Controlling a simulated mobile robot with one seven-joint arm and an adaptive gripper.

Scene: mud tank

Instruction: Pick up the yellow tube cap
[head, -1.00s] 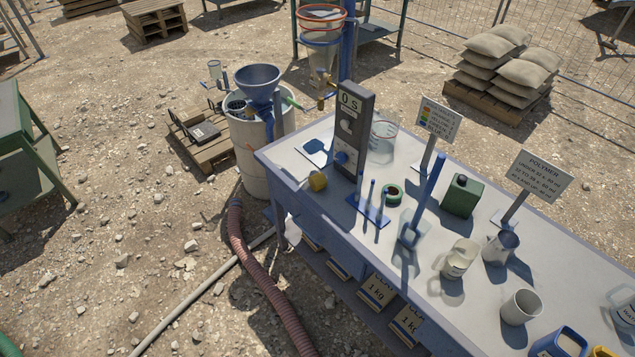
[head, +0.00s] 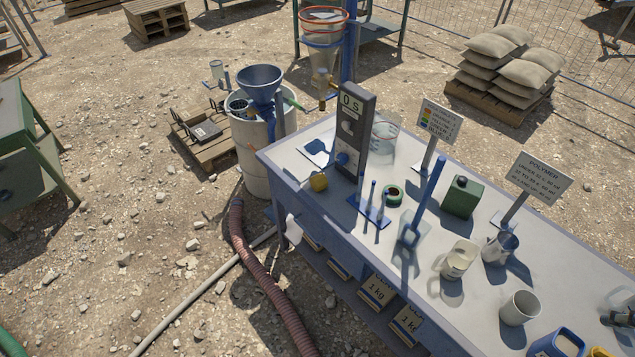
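A small yellow piece (head: 318,181) lies on the left end of the workbench top, near the front edge and beside the grey timer post. It looks like a short rounded cap, but it is too small to tell for sure. A second yellow piece (head: 600,352) is cut by the bottom edge at the right, so I cannot tell what it is.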

